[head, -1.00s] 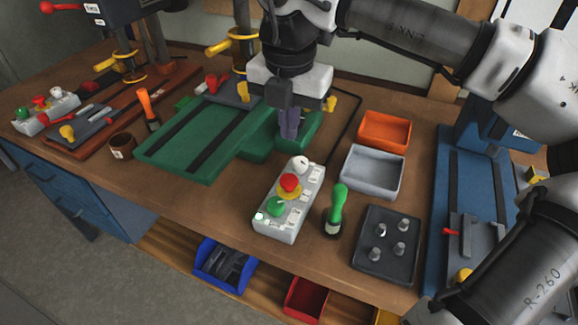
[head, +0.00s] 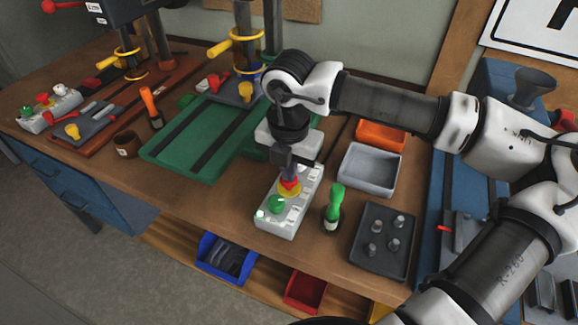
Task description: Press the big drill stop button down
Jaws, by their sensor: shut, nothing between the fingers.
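My gripper (head: 288,174) is shut and empty, pointing down directly over the red button. Its fingertips are at or just above the button's top; I cannot tell whether they touch. The gripper hides the box's white knob and part of the red button.
A green-handled tool (head: 335,207), a dark tray with pegs (head: 362,262) and a grey bin (head: 346,178) stand right of the box. An orange bin (head: 381,134) is behind. A second control box (head: 48,111) with similar buttons is at the far left.

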